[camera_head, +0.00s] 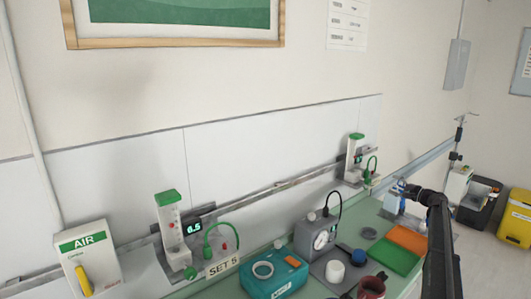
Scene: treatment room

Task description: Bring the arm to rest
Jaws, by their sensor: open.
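My arm (440,245) rises from the bottom right in black, and bends at its top towards the left. My gripper (403,188) is at its end, small and dark, over the far right part of the green counter. It is open. It overlaps a small white and blue item (391,201) in the picture; whether they touch I cannot tell. Nothing is seen held between the fingers, though they are too small to make out well.
Two flowmeters (172,232) (353,160) hang on the wall rail. A yellow bin (516,215) stands right.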

